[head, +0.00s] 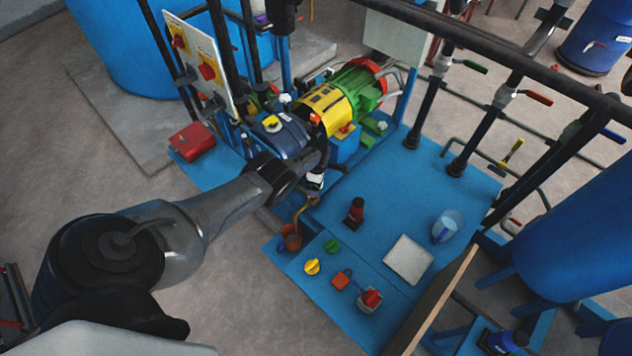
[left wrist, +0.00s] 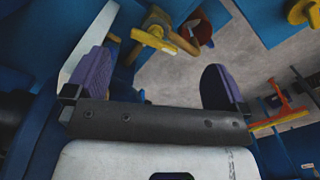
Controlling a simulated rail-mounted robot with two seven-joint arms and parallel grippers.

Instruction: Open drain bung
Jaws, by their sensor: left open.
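A yellow bar-shaped handle (left wrist: 153,40) sits on a brass-coloured fitting (left wrist: 178,32) in the left wrist view; I take it for the drain bung but cannot be sure. My left gripper (left wrist: 155,88) is open and empty, with its purple-padded fingers wide apart. The handle lies beyond the fingers, nearer the left one, and does not appear to be touched. In the head view my left arm reaches in from the left to my left gripper (head: 316,182), beside the blue pump body (head: 283,135). The yellow handle is not clear there. My right gripper is not in view.
An orange-brown cup (head: 291,238) stands below the brass pipe at the blue base's edge. Yellow and green motor parts (head: 340,95) stand behind the gripper. The blue plate (head: 375,205) carries a black-and-red bottle (head: 355,212), a clear beaker (head: 446,225) and a white pad (head: 408,260).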

